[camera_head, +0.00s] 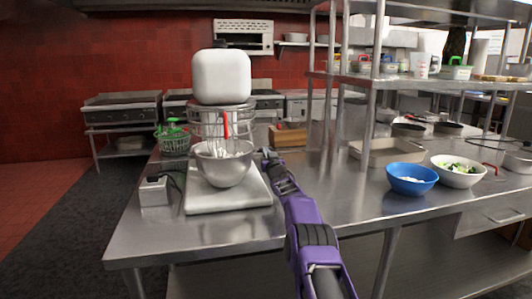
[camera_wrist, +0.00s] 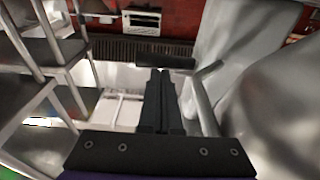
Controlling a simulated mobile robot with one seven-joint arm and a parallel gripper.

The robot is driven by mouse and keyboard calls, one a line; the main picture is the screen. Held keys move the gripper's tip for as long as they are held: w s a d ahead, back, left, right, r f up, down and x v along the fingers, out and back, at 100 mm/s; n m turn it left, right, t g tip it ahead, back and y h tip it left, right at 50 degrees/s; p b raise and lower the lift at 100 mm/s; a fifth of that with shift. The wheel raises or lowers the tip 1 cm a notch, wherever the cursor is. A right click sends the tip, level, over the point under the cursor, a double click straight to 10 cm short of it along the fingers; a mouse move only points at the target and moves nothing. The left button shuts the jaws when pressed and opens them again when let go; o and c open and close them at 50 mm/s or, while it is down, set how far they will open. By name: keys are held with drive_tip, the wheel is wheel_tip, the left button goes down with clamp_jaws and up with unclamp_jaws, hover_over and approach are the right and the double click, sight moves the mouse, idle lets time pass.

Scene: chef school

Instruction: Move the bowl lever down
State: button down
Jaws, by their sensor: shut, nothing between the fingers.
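The stand mixer has a white head (camera_head: 221,76), a wire guard and a steel bowl (camera_head: 222,166) on a white base (camera_head: 228,196). A red strip (camera_head: 226,125) stands at the front of the guard. My gripper (camera_head: 268,155) is just right of the bowl. In the wrist view my gripper (camera_wrist: 163,85) is shut and empty, with its fingers together. A bent metal rod (camera_wrist: 205,100), which looks like the bowl lever, is just right of the fingers, beside the mixer's pale body (camera_wrist: 235,40). I cannot tell whether they touch.
A small grey box (camera_head: 154,191) with a cable sits left of the mixer. A green-handled basket (camera_head: 174,141) is behind it. A blue bowl (camera_head: 411,180), a white bowl (camera_head: 458,171) and a tray (camera_head: 388,152) are at right. Shelf posts stand behind.

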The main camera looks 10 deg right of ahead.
drive_tip(key=shift+s+d+f, duration=0.1)
drive_tip(key=shift+f, duration=0.3)
